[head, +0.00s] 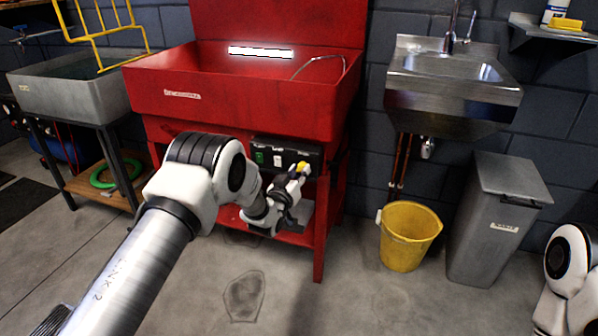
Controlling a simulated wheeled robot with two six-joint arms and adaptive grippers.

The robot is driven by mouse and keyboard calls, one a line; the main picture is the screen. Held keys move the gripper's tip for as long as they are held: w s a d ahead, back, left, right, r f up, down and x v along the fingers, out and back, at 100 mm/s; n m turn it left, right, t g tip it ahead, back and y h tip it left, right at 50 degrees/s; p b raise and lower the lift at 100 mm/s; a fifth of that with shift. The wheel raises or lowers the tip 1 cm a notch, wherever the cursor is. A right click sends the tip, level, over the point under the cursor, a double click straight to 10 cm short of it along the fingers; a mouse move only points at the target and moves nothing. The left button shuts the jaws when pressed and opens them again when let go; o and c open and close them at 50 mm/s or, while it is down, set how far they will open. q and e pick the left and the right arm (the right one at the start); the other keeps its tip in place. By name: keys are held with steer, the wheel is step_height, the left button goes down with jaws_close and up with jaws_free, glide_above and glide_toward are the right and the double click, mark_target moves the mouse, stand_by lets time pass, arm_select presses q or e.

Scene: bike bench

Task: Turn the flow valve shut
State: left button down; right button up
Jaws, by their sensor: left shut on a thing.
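A black control box (268,157) hangs under the front of the red parts washer (240,105). It carries a green switch, a white label and a yellow knob (303,166) at its right end, which appears to be the flow valve. My left gripper (299,175) is at the yellow knob, shut on it. The fingers and my wrist hide part of the knob, so its turn angle cannot be read. My right gripper is out of the picture; only a part of my right arm shows at the lower right edge.
A steel sink (455,85) hangs on the wall at right. A yellow bucket (408,237) and a grey bin (492,222) stand below it. A grey basin (75,90) stands at left. The floor in front is clear.

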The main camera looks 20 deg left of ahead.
arm_select(q)
steer(key=n, duration=0.3)
steer(key=shift+n, duration=0.4)
steer(key=n+p, duration=0.1)
steer(key=n, duration=0.2)
steer(key=shift+a+n+y, duration=0.1)
steer(key=shift+n+y, duration=0.2)
steer(key=shift+n, duration=0.1)
steer(key=n, duration=0.6)
steer(key=shift+f+n, duration=0.1)
steer(key=shift+n, duration=0.3)
steer(key=c, duration=0.9)
jaws_free()
steer(key=shift+f, duration=0.1)
steer(key=shift+s, duration=0.15)
